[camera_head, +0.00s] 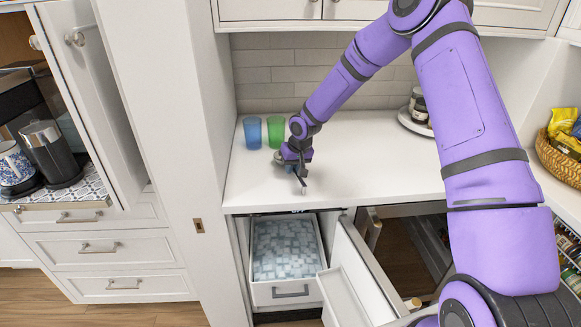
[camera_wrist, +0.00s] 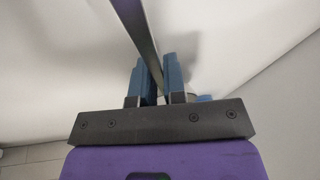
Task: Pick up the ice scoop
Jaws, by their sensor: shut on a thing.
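My gripper (camera_head: 296,164) is above the white counter, near its front edge and over the ice drawer. In the wrist view its two blue fingers (camera_wrist: 157,64) are shut on a thin dark grey strip, which seems to be the handle of the ice scoop (camera_wrist: 136,32). The strip runs up out of the top of that view, so the scoop's bowl is not visible there. In the head view a small piece with a pale tip (camera_head: 304,190) shows just below the gripper. It is too small to tell which part of the scoop it is.
An open drawer (camera_head: 290,292) full of ice cubes stands below the counter (camera_head: 370,178). An open cabinet door is beside it. A blue cup (camera_head: 252,132) and a green cup (camera_head: 275,131) stand behind my gripper. A basket (camera_head: 560,163) with yellow packets is at the right.

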